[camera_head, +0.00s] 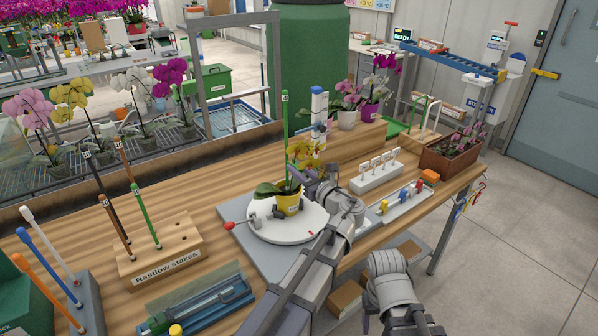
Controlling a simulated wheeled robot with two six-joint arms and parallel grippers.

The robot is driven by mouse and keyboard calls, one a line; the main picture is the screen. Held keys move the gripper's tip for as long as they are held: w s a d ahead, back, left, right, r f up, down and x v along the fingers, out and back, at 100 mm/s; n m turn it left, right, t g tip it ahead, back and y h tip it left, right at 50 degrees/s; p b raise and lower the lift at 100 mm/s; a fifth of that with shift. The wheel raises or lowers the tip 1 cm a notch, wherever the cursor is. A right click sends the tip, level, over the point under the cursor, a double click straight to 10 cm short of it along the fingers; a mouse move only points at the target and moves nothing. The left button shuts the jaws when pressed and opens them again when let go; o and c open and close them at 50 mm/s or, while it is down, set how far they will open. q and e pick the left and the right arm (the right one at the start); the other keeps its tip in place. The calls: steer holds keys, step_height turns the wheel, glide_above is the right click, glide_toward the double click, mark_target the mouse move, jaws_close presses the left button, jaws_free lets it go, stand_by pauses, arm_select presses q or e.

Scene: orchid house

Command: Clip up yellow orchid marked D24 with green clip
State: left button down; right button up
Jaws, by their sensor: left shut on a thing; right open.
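The yellow orchid (302,152) leans in a yellow pot (288,203) with a small white label, too small to read. The pot stands on a round white turntable (275,228). A green stake (285,125) rises upright at the plant, left of the blooms. My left gripper (309,174) is at the orchid, just right of the stake and below the blooms. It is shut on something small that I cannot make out. My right gripper (366,318) is open, low at the table's front side. I cannot pick out a green clip.
A tray with several coloured clips (420,187) and a white label rack (375,179) stand to the right. A wooden stake block (160,248) stands left, a blue-and-grey tool (200,305) in front. A brown planter (450,157) is at the right end.

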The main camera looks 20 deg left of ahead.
arm_select(q)
steer(key=shift+w+a, duration=0.2)
steer(key=shift+a, duration=0.05)
stand_by(0.4)
steer(key=shift+w+a, duration=0.2)
steer(key=shift+a, duration=0.1)
steer(key=shift+w+a, duration=0.45)
steer(key=shift+a, duration=0.1)
steer(key=c, duration=0.6)
jaws_free()
steer(key=shift+c, duration=0.2)
